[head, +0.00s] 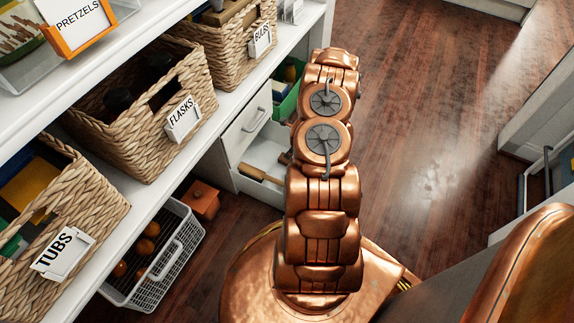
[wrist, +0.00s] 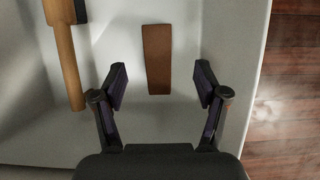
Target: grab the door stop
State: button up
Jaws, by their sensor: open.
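The door stop, by its look a flat brown wedge-like piece (wrist: 157,58), lies in a white drawer (wrist: 115,135) in the wrist view. My gripper (wrist: 161,84) is open above it, one finger on each side. The near end of the piece shows between the fingertips, and no finger visibly touches it. How far above it the fingers are, I cannot tell. In the head view the open drawer (head: 262,150) shows left of my arm, which hides my gripper and most likely the door stop.
A wooden-handled tool (wrist: 66,60) lies left of my gripper in the drawer; its handle (head: 258,174) shows in the head view. The drawer's right wall (wrist: 246,60) is close to my right finger. Shelves with labelled baskets (head: 180,85) stand left. The wooden floor right is clear.

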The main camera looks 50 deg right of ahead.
jog(key=shift+b+x, duration=0.5)
jog(key=shift+x, duration=0.9)
jog(key=shift+a+b+x, duration=0.15)
jog(key=shift+b+x, duration=0.55)
jog(key=shift+x, duration=0.7)
jog(key=shift+a+b+x, duration=0.1)
jog(key=shift+b+x, duration=0.55)
jog(key=shift+x, duration=0.75)
jog(key=shift+r, duration=0.1)
jog(key=c, duration=1.3)
jog(key=shift+o, duration=0.2)
